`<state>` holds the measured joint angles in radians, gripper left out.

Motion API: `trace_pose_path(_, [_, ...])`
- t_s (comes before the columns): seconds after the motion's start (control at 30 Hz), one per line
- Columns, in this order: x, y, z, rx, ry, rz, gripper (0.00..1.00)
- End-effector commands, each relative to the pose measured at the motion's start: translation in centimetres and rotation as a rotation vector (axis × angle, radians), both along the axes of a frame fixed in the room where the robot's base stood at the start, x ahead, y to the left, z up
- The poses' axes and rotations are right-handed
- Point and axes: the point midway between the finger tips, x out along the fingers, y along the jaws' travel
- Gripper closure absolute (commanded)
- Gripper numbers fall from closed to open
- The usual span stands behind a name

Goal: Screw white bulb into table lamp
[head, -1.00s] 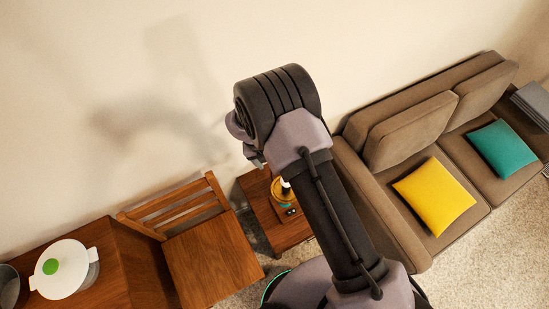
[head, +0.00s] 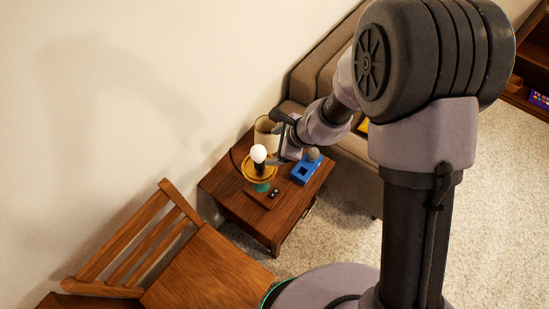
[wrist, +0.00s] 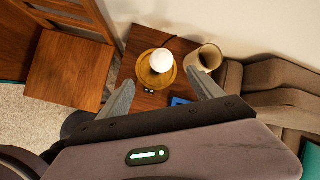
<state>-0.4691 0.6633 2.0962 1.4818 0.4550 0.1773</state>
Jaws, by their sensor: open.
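A white bulb (head: 258,153) stands upright on top of the black socket of the table lamp. It also shows in the wrist view (wrist: 160,60). How far it is threaded in, I cannot tell. The lamp (head: 262,179) has an amber dish and a teal foot and stands on the small wooden side table. My gripper (head: 277,140) is open and empty, close to the bulb on its right in the head view. In the wrist view, my gripper (wrist: 163,92) has its fingers spread wide, with the bulb beyond the gap between them.
A beige lampshade (head: 267,133) stands behind the lamp, near the wall. A blue box (head: 304,171) with a grey round thing at its edge is to the right. A small dark object (head: 270,197) lies in front. A wooden chair (head: 200,268) and a sofa (head: 306,82) flank the side table (head: 237,207).

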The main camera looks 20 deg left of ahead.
Motion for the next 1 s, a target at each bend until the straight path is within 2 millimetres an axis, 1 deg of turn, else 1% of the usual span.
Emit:
trace_pose_path(0.03, [0.1, 0.5, -1.0, 0.000, 0.002, 0.000, 0.24])
trace_pose_path(0.3, [1.2, 4.3, -7.6, -0.002, 0.002, -0.001, 0.24])
trace_pose_path(0.4, [1.6, 5.6, -9.9, -0.003, 0.003, -0.002, 0.24])
trace_pose_path(0.5, [1.9, 6.7, -11.7, -0.003, 0.002, -0.003, 0.24])
trace_pose_path(0.6, [2.2, 7.5, -12.9, -0.002, 0.002, -0.004, 0.24])
trace_pose_path(0.7, [2.3, 8.0, -13.6, -0.002, 0.001, -0.005, 0.24])
trace_pose_path(0.97, [2.4, 8.2, -13.8, -0.002, 0.001, -0.005, 0.24])
trace_pose_path(1.0, [2.4, 8.2, -13.8, -0.002, 0.001, -0.005, 0.26])
